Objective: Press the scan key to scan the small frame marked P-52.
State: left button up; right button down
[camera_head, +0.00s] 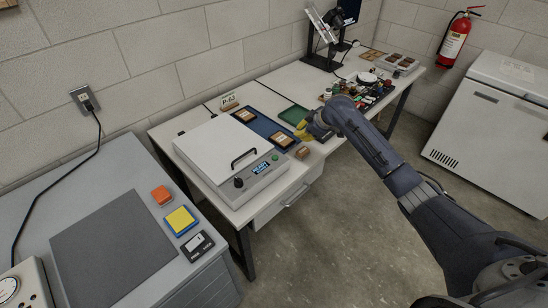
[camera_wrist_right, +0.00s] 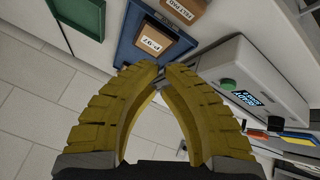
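The scanner (camera_head: 225,150) stands on the white bench with its pale lid shut; anything under the lid is hidden. Its front panel has a black knob, a lit display (camera_head: 261,168) and a round green key (camera_head: 275,157). The green key (camera_wrist_right: 228,85) also shows in the right wrist view, right of my fingers and apart from them. My right gripper (camera_head: 303,131) hovers over the bench, right of the scanner; its yellow fingers (camera_wrist_right: 161,68) almost meet at the tips, with nothing between them. No label clearly reading P-52 is seen. My left gripper is out of view.
A blue tray (camera_head: 262,124) holding small framed items lies right of the scanner. A label there (camera_wrist_right: 152,43) looks like P-97. A green tray (camera_head: 294,113) and a small brown block (camera_head: 302,153) are near my gripper. Orange (camera_head: 161,195) and yellow (camera_head: 181,220) pads lie left.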

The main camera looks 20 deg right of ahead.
aim_at(266, 152)
jog(key=s+a+r+n, duration=0.1)
jog(key=a+r+n, duration=0.2)
jog(key=a, duration=0.3)
jog(key=s+a+r+n+g+y, duration=0.1)
jog(key=s+a+r+n, duration=0.1)
jog(key=a, duration=0.4)
jog(key=shift+a+r+n, duration=0.4)
jog(key=shift+r+n, duration=0.1)
jog(key=shift+r, duration=0.3)
jog(key=shift+f, duration=4.4)
jog(key=shift+f, duration=0.25)
jog(key=shift+f, duration=0.2)
